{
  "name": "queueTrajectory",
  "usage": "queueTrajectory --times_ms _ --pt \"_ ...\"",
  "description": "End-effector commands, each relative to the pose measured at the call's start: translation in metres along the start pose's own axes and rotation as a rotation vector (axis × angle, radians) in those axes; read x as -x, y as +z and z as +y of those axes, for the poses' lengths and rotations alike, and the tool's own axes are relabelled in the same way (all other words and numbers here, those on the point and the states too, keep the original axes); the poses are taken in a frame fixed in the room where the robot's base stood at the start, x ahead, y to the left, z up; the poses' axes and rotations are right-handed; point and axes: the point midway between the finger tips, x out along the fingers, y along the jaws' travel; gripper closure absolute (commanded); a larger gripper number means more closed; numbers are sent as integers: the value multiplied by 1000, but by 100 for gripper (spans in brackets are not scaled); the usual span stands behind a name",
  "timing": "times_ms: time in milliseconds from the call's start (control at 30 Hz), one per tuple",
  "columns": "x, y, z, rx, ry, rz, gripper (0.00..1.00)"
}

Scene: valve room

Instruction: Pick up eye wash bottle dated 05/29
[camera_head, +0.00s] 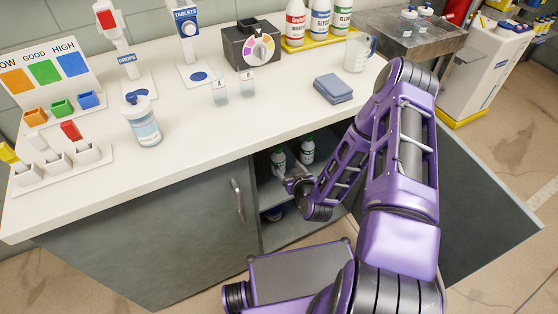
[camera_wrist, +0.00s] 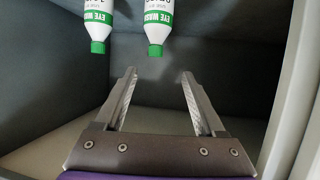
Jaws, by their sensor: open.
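Two white eye wash bottles with green caps stand inside the open cabinet under the counter: a left one (camera_head: 278,156) and a right one (camera_head: 307,151). In the wrist view they hang upside down in the picture, one at the left (camera_wrist: 97,20) and one nearer the middle (camera_wrist: 158,18). The green labels read EYE WASH; I cannot read either date. My gripper (camera_wrist: 160,88) is open and empty, its fingers spread short of the bottles without touching them. In the head view my gripper (camera_head: 292,184) is at the cabinet opening, partly hidden by my arm.
The cabinet's open door (camera_head: 480,200) stands out at the right, and a closed door (camera_head: 150,235) covers the left. The counter (camera_head: 240,120) above holds a jar (camera_head: 143,120), blue cloths (camera_head: 333,88) and dispensers.

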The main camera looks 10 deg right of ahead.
Motion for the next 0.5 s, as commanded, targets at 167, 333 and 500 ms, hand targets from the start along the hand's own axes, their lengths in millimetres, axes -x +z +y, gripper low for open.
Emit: queueTrajectory --times_ms 167,333,500 --pt "-42 2 0 0 0 2 29" --pt "-74 2 1 0 2 1 29" --pt "-90 1 1 1 1 -2 29"
